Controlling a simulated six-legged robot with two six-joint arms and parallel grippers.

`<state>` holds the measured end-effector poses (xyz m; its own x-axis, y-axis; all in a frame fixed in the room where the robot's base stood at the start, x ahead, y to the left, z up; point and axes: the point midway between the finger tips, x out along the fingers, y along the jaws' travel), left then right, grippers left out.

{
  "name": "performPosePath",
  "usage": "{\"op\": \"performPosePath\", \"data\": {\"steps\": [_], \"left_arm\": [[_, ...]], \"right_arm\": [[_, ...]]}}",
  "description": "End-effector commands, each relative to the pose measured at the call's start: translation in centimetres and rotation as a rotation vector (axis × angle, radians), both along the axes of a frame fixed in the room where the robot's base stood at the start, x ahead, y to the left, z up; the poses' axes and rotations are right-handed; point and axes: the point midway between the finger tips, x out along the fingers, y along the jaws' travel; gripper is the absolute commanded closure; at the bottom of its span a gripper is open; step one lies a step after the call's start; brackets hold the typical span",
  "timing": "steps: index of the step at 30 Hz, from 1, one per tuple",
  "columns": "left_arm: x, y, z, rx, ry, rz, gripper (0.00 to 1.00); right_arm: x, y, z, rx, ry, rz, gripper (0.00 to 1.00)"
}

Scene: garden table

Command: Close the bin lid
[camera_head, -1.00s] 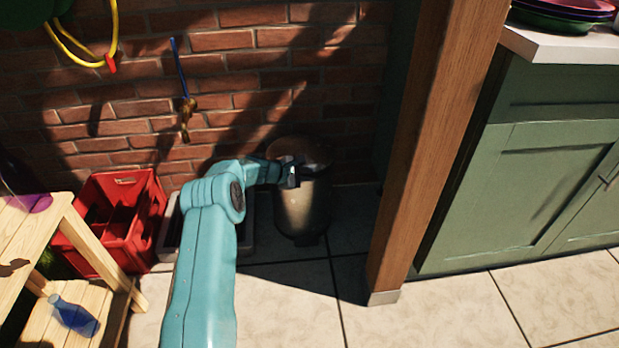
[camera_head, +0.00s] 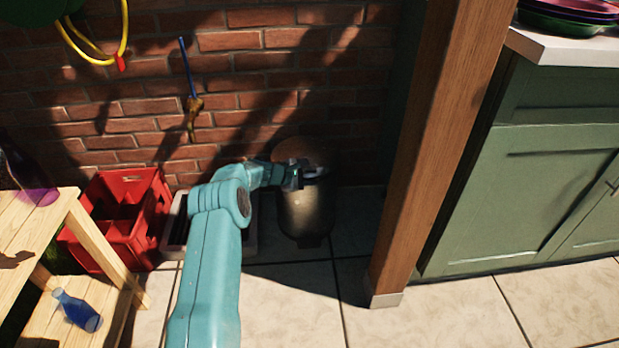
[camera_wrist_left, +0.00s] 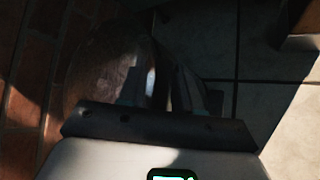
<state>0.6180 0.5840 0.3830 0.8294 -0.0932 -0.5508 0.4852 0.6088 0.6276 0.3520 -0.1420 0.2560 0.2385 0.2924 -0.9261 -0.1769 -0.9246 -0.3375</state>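The metal bin (camera_head: 306,212) stands on the floor against the brick wall. Its round brownish lid (camera_head: 306,148) is raised at the back, tilted toward the wall. My left gripper (camera_head: 297,172) is at the bin's top, in front of the lid; whether it touches the lid or rim I cannot tell. In the left wrist view the rounded, dim lid surface (camera_wrist_left: 100,60) lies beside the fingers of my left gripper (camera_wrist_left: 165,85). That view is too dark to tell how far apart the fingers are. My right gripper is not in view.
A red crate (camera_head: 118,222) and a grey tray (camera_head: 178,228) stand left of the bin. A wooden post (camera_head: 430,150) and green cabinet (camera_head: 530,170) stand to the right. A wooden shelf (camera_head: 75,225) with a blue bottle (camera_head: 77,310) is at lower left.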

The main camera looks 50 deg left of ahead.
Motion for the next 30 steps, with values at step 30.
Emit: {"op": "performPosePath", "data": {"steps": [30], "left_arm": [[-14.5,1.6,1.7,0.000,0.001,0.001,0.69]], "right_arm": [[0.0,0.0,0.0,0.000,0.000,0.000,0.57]]}}
